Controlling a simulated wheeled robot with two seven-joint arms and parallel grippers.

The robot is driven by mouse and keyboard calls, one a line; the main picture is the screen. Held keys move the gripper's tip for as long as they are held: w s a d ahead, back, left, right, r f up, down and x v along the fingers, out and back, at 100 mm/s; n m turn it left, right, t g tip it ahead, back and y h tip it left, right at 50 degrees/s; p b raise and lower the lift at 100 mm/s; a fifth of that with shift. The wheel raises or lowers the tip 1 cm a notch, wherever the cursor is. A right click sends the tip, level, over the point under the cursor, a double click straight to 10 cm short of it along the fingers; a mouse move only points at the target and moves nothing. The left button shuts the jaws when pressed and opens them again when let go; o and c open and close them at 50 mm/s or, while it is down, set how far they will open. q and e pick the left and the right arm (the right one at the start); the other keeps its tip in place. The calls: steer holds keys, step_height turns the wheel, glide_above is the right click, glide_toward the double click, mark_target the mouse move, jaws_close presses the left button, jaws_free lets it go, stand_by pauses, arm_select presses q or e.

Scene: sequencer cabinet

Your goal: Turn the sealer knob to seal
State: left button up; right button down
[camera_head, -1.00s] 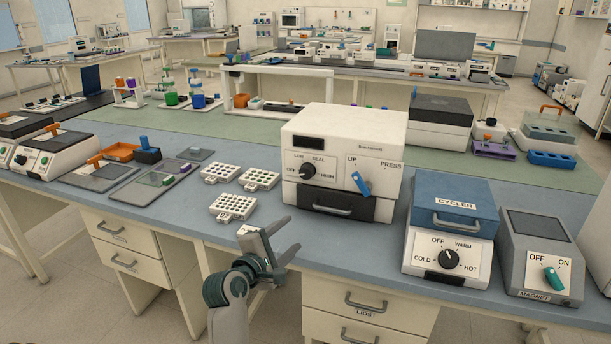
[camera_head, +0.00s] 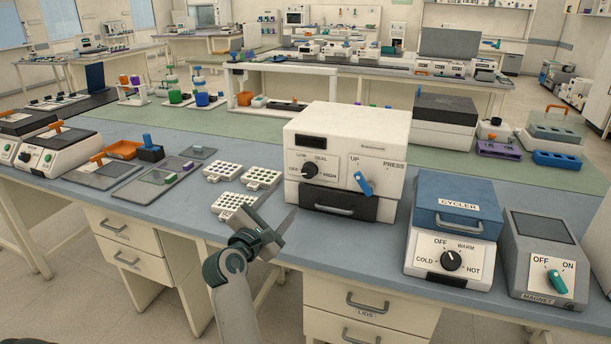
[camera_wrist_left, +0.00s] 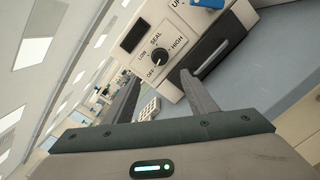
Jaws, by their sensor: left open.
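The sealer (camera_head: 345,140) is a white box on the bench with a dark drawer below. Its black sealer knob (camera_head: 309,170) sits on the left of its front, among the marks OFF, LOW, SEAL and HIGH. The knob also shows in the left wrist view (camera_wrist_left: 161,56), where its pointer seems to lie near OFF. My left gripper (camera_head: 277,221) is open and empty, in front of and below the knob, left of the drawer. In the left wrist view its two fingers (camera_wrist_left: 158,88) stand apart, with the knob ahead between them. It does not touch the knob.
A blue PRESS lever (camera_head: 362,184) is on the same front, right of the knob. White well racks (camera_head: 234,205) lie left of the gripper. The cycler (camera_head: 455,225) and the magnet box (camera_head: 549,255) stand to the right. The bench's front edge runs below the gripper.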

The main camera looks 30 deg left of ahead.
mark_target(307, 173)
arm_select(q)
steer(key=w+a, duration=0.1)
steer(key=w, duration=0.3)
steer(key=w+p, duration=0.1)
steer(key=w, duration=0.4)
steer(key=w+a, duration=0.1)
steer(key=w, duration=0.4)
steer(key=shift+w+a+p, duration=0.25)
steer(key=shift+a+p, duration=0.05)
steer(key=shift+p, duration=0.1)
steer(key=shift+w+a, duration=0.15)
steer(key=shift+w, duration=0.5)
arm_select(e)
steer(key=s+d+f+g, duration=0.1)
steer(key=s+d, duration=0.2)
steer(key=s, duration=0.4)
steer(key=shift+g+h, duration=0.3)
steer(key=shift+g, duration=0.1)
steer(key=shift+s+f, duration=0.15)
arm_select(q)
steer(key=c, duration=1.1)
